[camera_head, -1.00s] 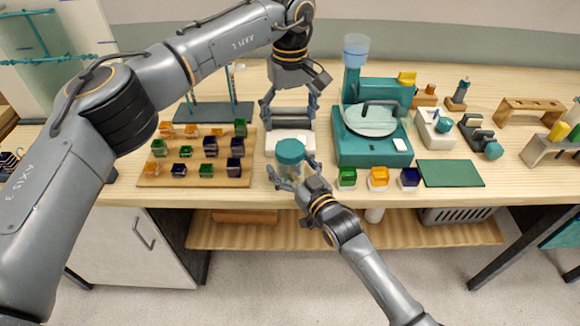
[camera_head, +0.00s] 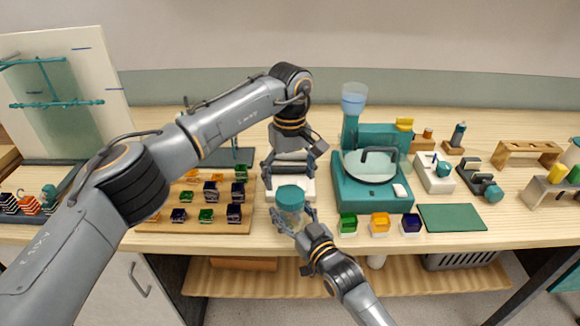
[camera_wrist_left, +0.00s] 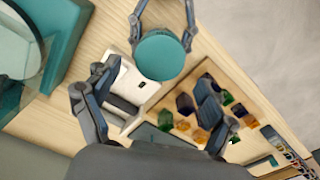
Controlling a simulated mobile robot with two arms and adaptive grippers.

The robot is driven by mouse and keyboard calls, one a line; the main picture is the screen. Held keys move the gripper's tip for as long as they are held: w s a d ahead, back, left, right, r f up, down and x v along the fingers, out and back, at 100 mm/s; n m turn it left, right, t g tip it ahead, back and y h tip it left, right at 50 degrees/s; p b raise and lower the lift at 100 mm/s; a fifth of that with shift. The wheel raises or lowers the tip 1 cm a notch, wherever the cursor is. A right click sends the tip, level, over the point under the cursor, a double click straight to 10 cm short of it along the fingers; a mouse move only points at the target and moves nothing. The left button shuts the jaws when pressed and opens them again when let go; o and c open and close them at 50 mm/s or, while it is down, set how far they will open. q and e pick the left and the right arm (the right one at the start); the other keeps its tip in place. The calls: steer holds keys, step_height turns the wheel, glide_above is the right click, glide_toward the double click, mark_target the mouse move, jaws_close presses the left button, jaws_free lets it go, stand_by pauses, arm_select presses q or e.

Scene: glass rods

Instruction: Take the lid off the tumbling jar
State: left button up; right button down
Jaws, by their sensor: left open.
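The tumbling jar (camera_head: 291,216) is a clear jar with a round teal lid (camera_head: 291,195). It is upright near the table's front edge, with the lid on. My right gripper (camera_head: 294,223) comes from the front and is shut around the jar's body below the lid. My left gripper (camera_head: 289,178) is open and empty, pointing down just behind the jar, over a white roller base (camera_head: 304,190). In the left wrist view the lid (camera_wrist_left: 160,56) lies ahead of my left gripper's spread fingers, between the fingers of my right gripper. The jar's body is mostly hidden there.
A wooden board (camera_head: 178,226) with several coloured cubes is left of the roller base. A teal machine (camera_head: 370,198) stands right of it, with coloured blocks (camera_head: 379,225) at its front. A green mat (camera_head: 452,217) lies further right.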

mark_target(290, 194)
arm_select(q)
steer(key=shift+f, duration=2.15)
steer(key=shift+c, duration=0.2)
